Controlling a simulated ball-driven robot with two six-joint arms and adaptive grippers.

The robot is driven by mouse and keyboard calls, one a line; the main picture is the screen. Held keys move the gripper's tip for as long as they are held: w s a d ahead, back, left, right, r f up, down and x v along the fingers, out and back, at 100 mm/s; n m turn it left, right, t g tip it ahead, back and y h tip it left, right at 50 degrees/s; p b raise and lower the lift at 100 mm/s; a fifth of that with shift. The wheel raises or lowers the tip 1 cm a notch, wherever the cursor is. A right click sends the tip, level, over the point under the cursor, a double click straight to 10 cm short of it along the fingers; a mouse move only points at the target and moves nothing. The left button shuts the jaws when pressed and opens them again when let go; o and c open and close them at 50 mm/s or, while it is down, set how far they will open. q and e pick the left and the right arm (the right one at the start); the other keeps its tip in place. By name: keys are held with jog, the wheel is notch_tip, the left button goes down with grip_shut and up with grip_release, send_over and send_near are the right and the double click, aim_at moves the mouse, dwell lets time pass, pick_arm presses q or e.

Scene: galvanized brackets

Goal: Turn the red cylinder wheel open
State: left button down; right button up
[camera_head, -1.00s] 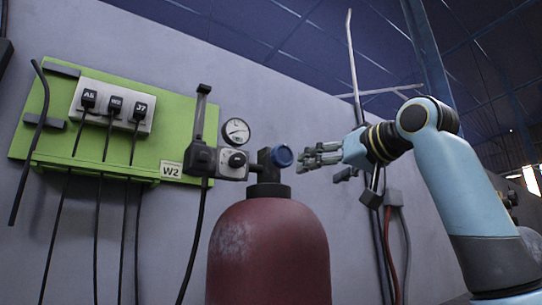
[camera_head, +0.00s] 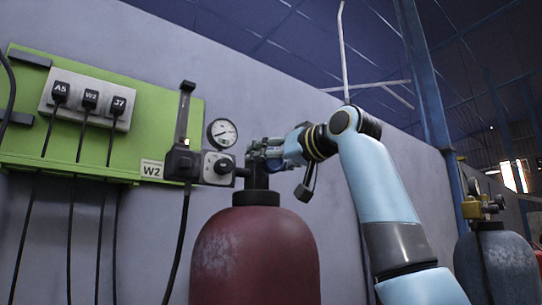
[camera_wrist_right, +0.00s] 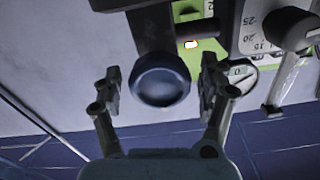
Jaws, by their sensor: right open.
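The red cylinder (camera_head: 255,260) stands upright in the head view, with a dark valve neck (camera_head: 256,196) on top. Its wheel, a round dark blue knob (camera_wrist_right: 161,80), shows in the right wrist view. My right gripper (camera_head: 266,152) is at the valve top in the head view and hides most or all of the wheel there. In the right wrist view my right gripper (camera_wrist_right: 160,77) is open, with one finger on each side of the wheel. Narrow gaps show between fingers and wheel. My left gripper is in neither view.
A pressure gauge (camera_head: 221,133) and regulator block (camera_head: 217,168) sit just left of the valve. A green panel (camera_head: 150,125) with black plugs and hanging cables is on the wall. A blue-grey cylinder (camera_head: 497,270) with a brass regulator (camera_head: 483,207) stands at the right.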

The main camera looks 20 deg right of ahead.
jog(key=shift+w, duration=0.1)
jog(key=shift+c, duration=0.4)
jog(key=c, duration=1.1)
